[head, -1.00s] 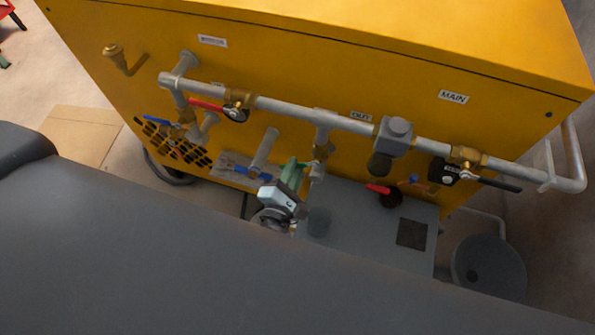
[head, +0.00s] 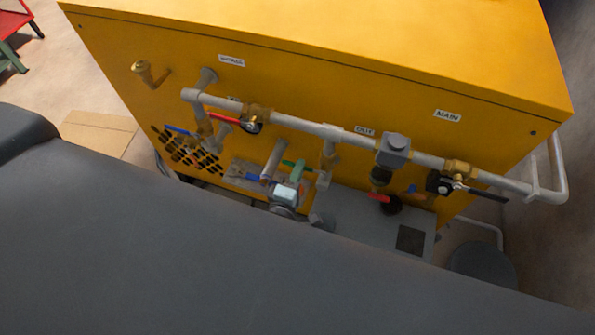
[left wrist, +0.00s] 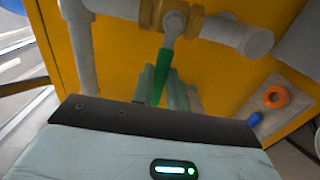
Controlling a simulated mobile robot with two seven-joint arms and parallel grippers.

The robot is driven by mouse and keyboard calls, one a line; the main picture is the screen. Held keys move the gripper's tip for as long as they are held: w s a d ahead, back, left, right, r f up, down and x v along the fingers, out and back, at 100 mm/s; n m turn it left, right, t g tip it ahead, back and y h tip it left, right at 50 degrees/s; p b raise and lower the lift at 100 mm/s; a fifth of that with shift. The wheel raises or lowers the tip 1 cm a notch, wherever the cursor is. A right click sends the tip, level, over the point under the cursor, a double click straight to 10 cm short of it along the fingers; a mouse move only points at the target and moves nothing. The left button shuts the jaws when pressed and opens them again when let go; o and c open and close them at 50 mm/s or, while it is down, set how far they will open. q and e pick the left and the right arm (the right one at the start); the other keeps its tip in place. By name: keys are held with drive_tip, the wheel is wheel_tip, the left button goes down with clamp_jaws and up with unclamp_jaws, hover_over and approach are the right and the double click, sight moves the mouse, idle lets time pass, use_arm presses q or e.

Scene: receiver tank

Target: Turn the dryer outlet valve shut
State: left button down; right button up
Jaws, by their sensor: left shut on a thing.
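In the left wrist view the green handle (left wrist: 161,72) runs down from the brass valve body (left wrist: 172,16) and in between the fingers. My left gripper (head: 297,173) is shut on this handle, its pale green fingers (left wrist: 165,88) on either side. The handle's far end is hidden behind the gripper. My right gripper is not in view.
A long grey pipe (head: 300,125) crosses the yellow dryer cabinet (head: 330,60) above the gripper. Near it are a red-handled valve (head: 226,119), blue handles (head: 256,177) and a black-handled valve (head: 486,194) under MAIN. My own arm covers the lower left.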

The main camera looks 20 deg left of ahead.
use_arm(q)
drive_tip(key=shift+r, duration=0.1)
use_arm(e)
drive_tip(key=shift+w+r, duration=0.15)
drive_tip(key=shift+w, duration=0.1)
use_arm(q)
drive_tip(key=c, duration=1.4)
unclamp_jaws()
drive_tip(key=s, duration=0.7)
drive_tip(key=shift+s+b, duration=0.4)
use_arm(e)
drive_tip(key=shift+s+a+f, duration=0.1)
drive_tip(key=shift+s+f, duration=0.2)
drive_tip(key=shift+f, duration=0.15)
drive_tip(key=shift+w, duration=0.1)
